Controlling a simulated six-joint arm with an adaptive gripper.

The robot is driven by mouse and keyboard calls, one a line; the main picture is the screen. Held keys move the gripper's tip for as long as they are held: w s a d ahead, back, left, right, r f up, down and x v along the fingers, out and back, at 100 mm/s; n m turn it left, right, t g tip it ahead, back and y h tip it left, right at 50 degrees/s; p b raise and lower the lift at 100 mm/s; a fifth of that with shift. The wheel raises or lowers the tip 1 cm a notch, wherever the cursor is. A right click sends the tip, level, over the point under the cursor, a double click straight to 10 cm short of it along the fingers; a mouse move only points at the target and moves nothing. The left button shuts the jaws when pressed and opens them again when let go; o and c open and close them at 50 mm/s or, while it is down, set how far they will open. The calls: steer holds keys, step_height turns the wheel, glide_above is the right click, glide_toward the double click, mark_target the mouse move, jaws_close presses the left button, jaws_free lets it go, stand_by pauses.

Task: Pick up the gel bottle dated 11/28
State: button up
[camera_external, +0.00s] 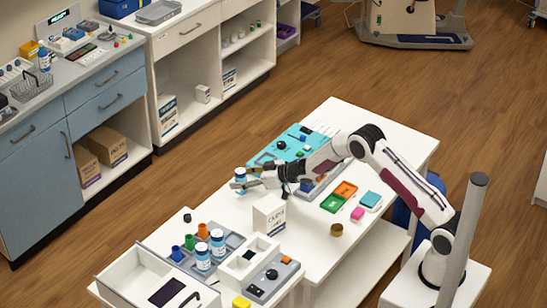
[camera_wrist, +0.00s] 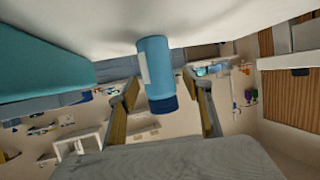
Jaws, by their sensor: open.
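A blue bottle (camera_external: 240,175) with a dark cap and a pale label is at my gripper (camera_external: 248,178), over the left side of the white table. In the wrist view, which looks upside down, the bottle (camera_wrist: 157,72) is between the two open fingers of my gripper (camera_wrist: 167,88). Gaps show on both sides of it near the fingertips. Two similar bottles with dark caps and white labels stand in a grey tray: a nearer one (camera_external: 203,257) and a farther one (camera_external: 217,241). No date is legible on any bottle.
A white box (camera_external: 269,215) stands close to my gripper on the near side. The grey tray (camera_external: 238,239) also holds small colored containers. A teal tray (camera_external: 292,138) lies beyond my gripper. Green and orange trays (camera_external: 333,203) lie to the right.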

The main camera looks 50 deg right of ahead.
steer(key=c, duration=1.3)
steer(key=shift+r, duration=0.15)
steer(key=shift+r, duration=4.9)
